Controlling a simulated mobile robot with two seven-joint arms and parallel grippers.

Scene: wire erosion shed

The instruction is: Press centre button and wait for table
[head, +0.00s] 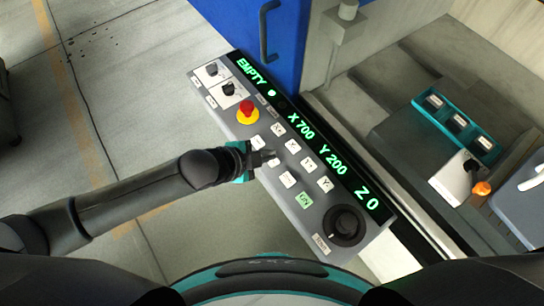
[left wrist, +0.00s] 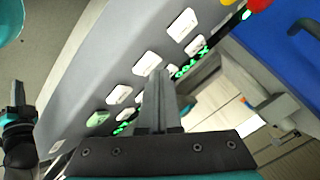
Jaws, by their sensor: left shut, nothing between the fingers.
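The grey control panel (head: 232,120) carries white push buttons in two rows, and a green button (head: 304,200). My left gripper (head: 268,158) is shut and empty, its fingertips at the lower row of buttons. In the head view the fingers cover the place between the white button (head: 258,142) and the white button (head: 287,179). In the left wrist view the closed fingers (left wrist: 158,74) reach over the panel close to a white button (left wrist: 147,63); whether they touch it I cannot tell. The table is not clearly identifiable. A dark gripper-like part, likely my right gripper (left wrist: 18,95), shows at the left edge.
The display strip (head: 325,152) reads EMPTY, X 700, Y 200, Z 0. A red emergency stop (head: 247,111) and a black dial (head: 344,226) sit on the panel. Behind are a blue door (head: 235,18) with a handle and a teal tray (head: 428,107) at right.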

